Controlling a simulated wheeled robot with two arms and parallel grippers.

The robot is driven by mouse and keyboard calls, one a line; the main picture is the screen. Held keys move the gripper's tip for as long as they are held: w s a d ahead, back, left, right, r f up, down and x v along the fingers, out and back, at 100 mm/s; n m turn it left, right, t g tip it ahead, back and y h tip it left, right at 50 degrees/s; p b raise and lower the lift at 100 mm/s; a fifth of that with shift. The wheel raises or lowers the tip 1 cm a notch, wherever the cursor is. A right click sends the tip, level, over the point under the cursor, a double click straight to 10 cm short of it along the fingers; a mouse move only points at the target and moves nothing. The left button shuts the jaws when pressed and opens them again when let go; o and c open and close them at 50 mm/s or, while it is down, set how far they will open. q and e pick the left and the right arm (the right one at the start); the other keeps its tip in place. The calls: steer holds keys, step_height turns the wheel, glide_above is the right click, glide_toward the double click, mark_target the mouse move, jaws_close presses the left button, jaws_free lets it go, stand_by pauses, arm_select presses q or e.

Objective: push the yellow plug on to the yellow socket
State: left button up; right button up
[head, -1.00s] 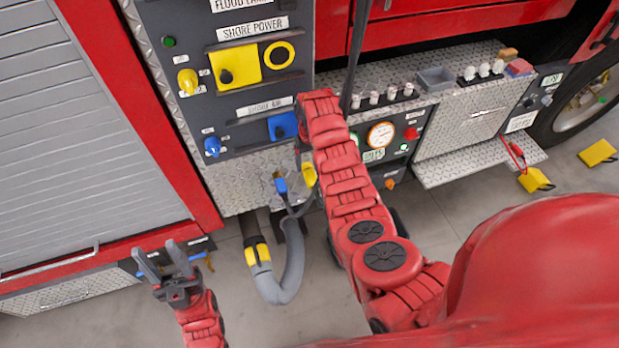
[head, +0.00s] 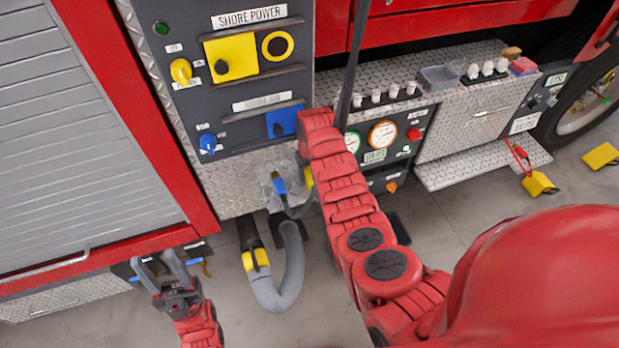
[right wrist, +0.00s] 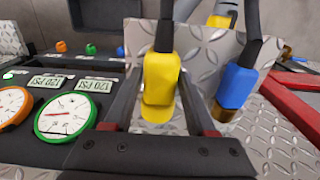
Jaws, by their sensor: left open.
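The yellow socket (head: 277,45) is a yellow ring with a dark centre, under the SHORE POWER label. A yellow square cover (head: 235,57) with a black knob sits to its left, and the socket is uncovered. The yellow plug (head: 309,178) is low on the truck, mostly hidden by my right arm in the head view. In the right wrist view the plug (right wrist: 160,80) hangs from a black cable, between the fingers of my right gripper (right wrist: 162,85). Whether they press on it is unclear. My left gripper (head: 160,268) is open and empty at lower left.
A blue plug (right wrist: 238,85) hangs beside the yellow one. A blue cover (head: 283,122) sits below the yellow socket. A grey hose (head: 293,270) with a yellow-banded end hangs below the panel. Gauges (head: 383,134) are right of my right arm. A diamond-plate step (head: 480,165) juts out at right.

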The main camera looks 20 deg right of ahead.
mark_target(310, 175)
jaws_close()
steer(key=shift+r+p, duration=0.65)
steer(key=shift+r, duration=0.35)
steer(key=shift+r+p, duration=0.8)
steer(key=shift+r, duration=1.2)
